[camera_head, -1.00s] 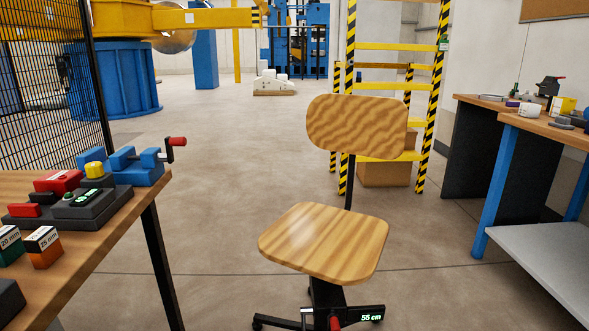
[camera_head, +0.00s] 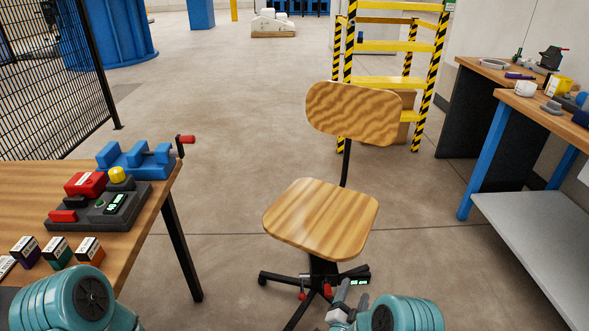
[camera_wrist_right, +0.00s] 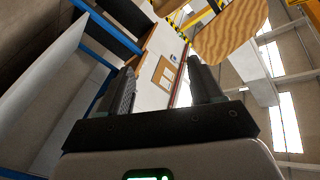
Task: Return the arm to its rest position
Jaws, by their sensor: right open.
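My right arm (camera_head: 408,312) shows in teal at the bottom of the head view. Its gripper (camera_head: 347,300) is small there, close to the chair's base in the picture; I cannot tell whether they touch. In the right wrist view the gripper (camera_wrist_right: 163,72) is open, with two dark fingers apart and nothing between them. Part of my left arm (camera_head: 75,300) shows at the bottom left of the head view, over the workbench edge. My left gripper is out of view.
A wooden swivel chair (camera_head: 320,218) stands in front. A workbench (camera_head: 40,180) at left holds a blue vise (camera_head: 135,158), a control box (camera_head: 105,205) and small labelled boxes. Another bench (camera_head: 495,85) stands at right, a yellow ladder (camera_head: 390,47) behind.

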